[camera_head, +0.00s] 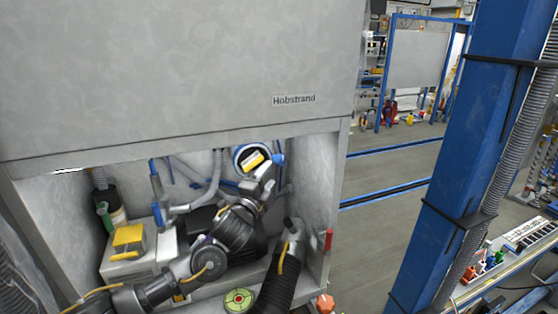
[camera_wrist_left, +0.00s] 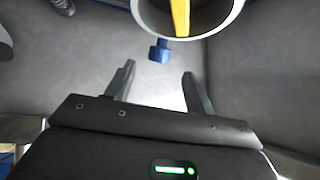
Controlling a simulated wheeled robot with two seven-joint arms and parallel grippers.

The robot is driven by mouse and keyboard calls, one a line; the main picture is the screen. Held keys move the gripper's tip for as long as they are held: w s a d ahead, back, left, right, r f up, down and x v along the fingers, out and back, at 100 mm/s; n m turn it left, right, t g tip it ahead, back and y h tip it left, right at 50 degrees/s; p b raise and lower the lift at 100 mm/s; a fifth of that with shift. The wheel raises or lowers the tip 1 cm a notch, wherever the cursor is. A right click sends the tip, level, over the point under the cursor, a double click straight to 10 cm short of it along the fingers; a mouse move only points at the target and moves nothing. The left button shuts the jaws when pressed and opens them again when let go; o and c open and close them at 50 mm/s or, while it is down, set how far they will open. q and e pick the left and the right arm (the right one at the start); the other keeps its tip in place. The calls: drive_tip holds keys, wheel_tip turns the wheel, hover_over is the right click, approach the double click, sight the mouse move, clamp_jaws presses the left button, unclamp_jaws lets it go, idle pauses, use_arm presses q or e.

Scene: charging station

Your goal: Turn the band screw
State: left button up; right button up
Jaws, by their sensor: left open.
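A blue screw knob (camera_wrist_left: 159,50), which appears to be the band screw, sticks out from the side of a round grey ring (camera_wrist_left: 190,30) with a yellow bar across it in the left wrist view. In the head view the ring (camera_head: 237,156) has a white face with a yellow part, and the blue knob (camera_head: 279,159) is at its right. My left gripper (camera_wrist_left: 159,70) is open and empty. Its two fingers point toward the knob, one to each side in the picture, with no contact visible. In the head view the left gripper (camera_head: 268,175) is small and just below the knob. My right gripper is not visible.
The ring is inside an open grey cabinet (camera_head: 317,190) under a large panel. A yellow-topped box (camera_head: 128,238), blue-ended pipes (camera_head: 157,190) and a black corrugated hose (camera_head: 275,290) crowd it. A blue post (camera_head: 465,150) stands at the right.

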sight(277, 160)
use_arm(q)
drive_tip(key=p+x, duration=0.1)
drive_tip(key=x, duration=0.8)
drive_tip(key=shift+s, duration=0.1)
drive_tip(key=c, duration=1)
drive_tip(key=shift+o, duration=0.2)
drive_tip(key=shift+r+p, duration=0.1)
drive_tip(key=shift+p, duration=0.5)
drive_tip(key=g+y+p, duration=0.1)
drive_tip(key=g+p, duration=0.1)
drive_tip(key=p, duration=0.2)
drive_tip(key=m+g+y+p, duration=0.1)
drive_tip(key=g+p, duration=0.1)
drive_tip(key=p, duration=0.1)
drive_tip(key=shift+r+p, duration=0.15)
drive_tip(key=shift+p, duration=0.2)
drive_tip(key=shift+m+g+p, duration=0.3)
drive_tip(key=shift+g+p, duration=0.2)
drive_tip(key=shift+p, duration=0.15)
drive_tip(key=shift+f+g+y+p, duration=0.3)
drive_tip(key=shift+g+y+p, duration=0.2)
drive_tip(key=shift+y+p, duration=0.1)
